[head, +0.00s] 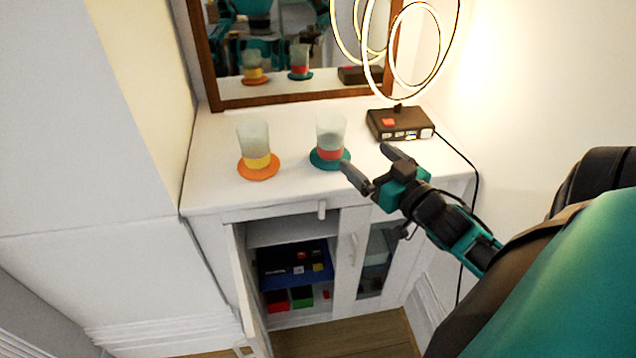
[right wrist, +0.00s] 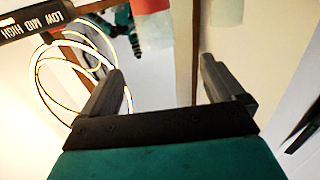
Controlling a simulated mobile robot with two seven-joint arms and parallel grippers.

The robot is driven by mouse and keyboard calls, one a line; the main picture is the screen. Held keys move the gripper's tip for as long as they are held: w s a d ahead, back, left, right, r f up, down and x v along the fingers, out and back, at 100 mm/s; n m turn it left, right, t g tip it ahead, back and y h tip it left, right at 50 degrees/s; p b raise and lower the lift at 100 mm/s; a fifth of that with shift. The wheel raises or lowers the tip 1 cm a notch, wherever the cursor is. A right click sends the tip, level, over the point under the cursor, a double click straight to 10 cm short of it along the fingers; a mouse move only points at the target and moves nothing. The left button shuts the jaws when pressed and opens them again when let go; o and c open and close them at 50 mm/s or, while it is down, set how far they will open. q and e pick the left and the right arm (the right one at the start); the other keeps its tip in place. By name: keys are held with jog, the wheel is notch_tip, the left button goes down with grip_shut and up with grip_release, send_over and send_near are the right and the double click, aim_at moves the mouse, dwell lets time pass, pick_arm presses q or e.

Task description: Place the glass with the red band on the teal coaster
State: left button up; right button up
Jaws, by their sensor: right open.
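The glass with the red band (head: 331,137) stands upright on the teal coaster (head: 320,162) on the white cabinet top. Its red band (right wrist: 150,5) shows at the top edge of the right wrist view, which looks upside down. My right gripper (head: 364,157) is open and empty, just right of and in front of this glass, apart from it. Its two fingers (right wrist: 161,68) show with nothing between them. My left gripper is out of view, apart from any mirror reflection.
A glass with a yellow band (head: 254,140) stands on an orange coaster (head: 259,173) to the left. A dark lamp base (head: 400,124) with glowing rings is at the back right. A mirror (head: 300,92) stands behind. A cabinet door (head: 250,290) hangs open below.

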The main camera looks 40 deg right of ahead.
jog(key=s+a+f+n+g+y, duration=0.2)
jog(key=s+a+f+g, duration=0.1)
jog(key=a+f, duration=0.6)
jog(key=s+a+f+n+g+y, duration=0.1)
jog(key=s+a+f+g, duration=0.3)
jog(key=a+f, duration=0.4)
jog(key=a+y, duration=0.1)
jog(key=a, duration=0.6)
jog(key=shift+f+n, duration=0.35)
jog(key=shift+n, duration=0.05)
jog(key=shift+s+d, duration=0.1)
jog(key=shift+s, duration=0.05)
